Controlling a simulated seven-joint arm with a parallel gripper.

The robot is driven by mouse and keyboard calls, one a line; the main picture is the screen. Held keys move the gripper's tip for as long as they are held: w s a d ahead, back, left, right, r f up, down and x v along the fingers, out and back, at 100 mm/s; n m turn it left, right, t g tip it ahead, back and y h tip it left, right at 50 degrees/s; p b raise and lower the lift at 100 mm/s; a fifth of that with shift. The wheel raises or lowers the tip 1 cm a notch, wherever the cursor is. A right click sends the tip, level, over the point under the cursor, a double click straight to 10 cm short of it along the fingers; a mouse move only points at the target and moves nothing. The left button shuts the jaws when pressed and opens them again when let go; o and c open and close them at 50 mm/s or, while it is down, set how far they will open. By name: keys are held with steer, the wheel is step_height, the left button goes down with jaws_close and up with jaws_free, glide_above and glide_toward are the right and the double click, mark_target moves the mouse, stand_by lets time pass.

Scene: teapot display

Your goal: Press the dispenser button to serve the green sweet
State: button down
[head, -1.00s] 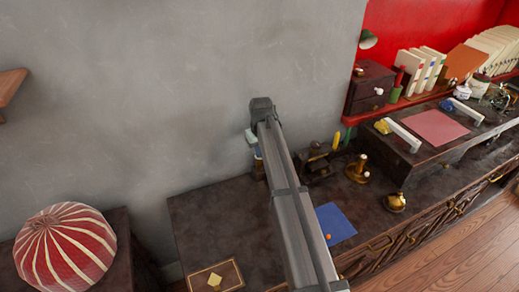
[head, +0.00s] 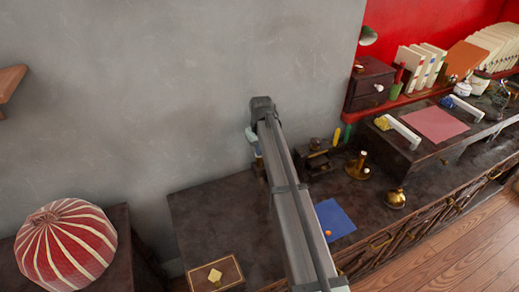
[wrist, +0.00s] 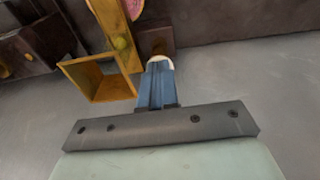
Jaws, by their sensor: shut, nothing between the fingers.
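In the wrist view a yellow dispenser frame (wrist: 110,22) has a square open-topped box (wrist: 98,80) at its end. A small green sweet (wrist: 122,43) sits in the frame, above the box in the picture. My gripper (wrist: 159,66) is shut and empty, its blue fingers together to the right of the box. A pale rounded patch shows at the fingertips, in front of a dark brown block (wrist: 155,38). I cannot make out the button or whether the fingers touch it. In the head view my arm hides the dispenser, and only part of my gripper (head: 258,154) shows.
A pink round thing (wrist: 133,8) is at the top of the wrist view. A flat box (head: 216,273) is at left. The grey wall is close behind.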

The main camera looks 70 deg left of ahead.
step_height(320, 180, up, 14)
steer(key=d, duration=0.1)
steer(key=shift+d, duration=0.25)
steer(key=shift+s, duration=0.1)
stand_by(1.4)
